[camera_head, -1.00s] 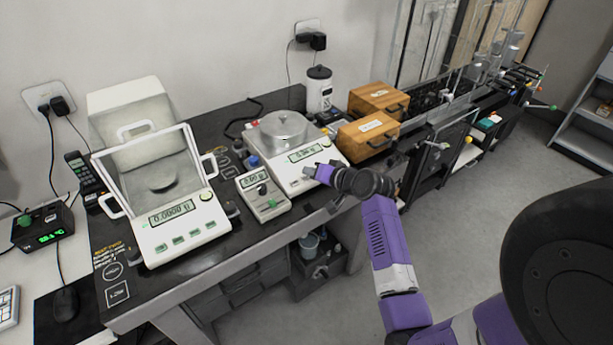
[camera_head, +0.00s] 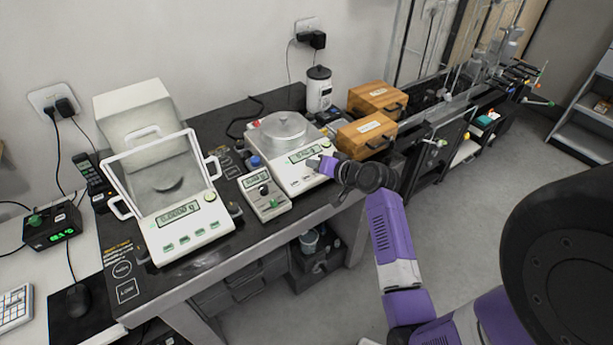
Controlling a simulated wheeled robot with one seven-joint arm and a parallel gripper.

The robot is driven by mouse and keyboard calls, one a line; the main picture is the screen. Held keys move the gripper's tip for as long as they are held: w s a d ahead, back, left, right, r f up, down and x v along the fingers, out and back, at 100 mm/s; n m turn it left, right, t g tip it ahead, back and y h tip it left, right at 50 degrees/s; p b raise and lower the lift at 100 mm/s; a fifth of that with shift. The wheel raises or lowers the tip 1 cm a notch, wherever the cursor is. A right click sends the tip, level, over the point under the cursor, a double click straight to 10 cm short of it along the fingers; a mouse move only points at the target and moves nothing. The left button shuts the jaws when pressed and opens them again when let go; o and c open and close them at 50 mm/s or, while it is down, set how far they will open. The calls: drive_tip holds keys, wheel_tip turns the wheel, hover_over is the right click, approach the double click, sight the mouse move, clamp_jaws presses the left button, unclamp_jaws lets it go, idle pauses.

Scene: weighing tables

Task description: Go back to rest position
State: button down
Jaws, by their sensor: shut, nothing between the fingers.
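My gripper (camera_head: 313,162) is at the front right corner of the round-pan balance (camera_head: 300,180), close to its display; I cannot tell whether it touches. It is shut and holds nothing. My purple arm reaches up to it from the lower right. The round-pan balance carries a silver lidded pan (camera_head: 281,130).
Floor (camera_head: 455,215) is open to the right of the table.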

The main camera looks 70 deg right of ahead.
idle(0.7)
wheel_tip(320, 180, up, 6)
drive_tip(key=s+f+h, duration=0.1)
drive_tip(key=s+h, duration=0.1)
drive_tip(key=h, duration=0.2)
drive_tip(key=s+a+r+n+t+y, duration=0.2)
drive_tip(key=s+a+n, duration=0.2)
drive_tip(key=a, duration=0.8)
drive_tip(key=s+a+r+n+t+y+b, duration=0.15)
drive_tip(key=s+a+n, duration=0.3)
drive_tip(key=a, duration=0.75)
drive_tip(key=s+a+r+n+t+y, duration=0.1)
drive_tip(key=s+a+n+t+y, duration=0.2)
drive_tip(key=a, duration=0.9)
drive_tip(key=s+a+f+n+g+y, duration=0.1)
drive_tip(key=s+a+n+g+y, duration=0.1)
drive_tip(key=s+a, duration=0.3)
drive_tip(key=s+g+y, duration=0.1)
drive_tip(key=s, duration=0.1)
drive_tip(key=shift+s+a+f, duration=0.25)
drive_tip(key=shift+s+a, duration=0.1)
drive_tip(key=shift+a, duration=0.05)
drive_tip(key=shift+n, duration=0.25)
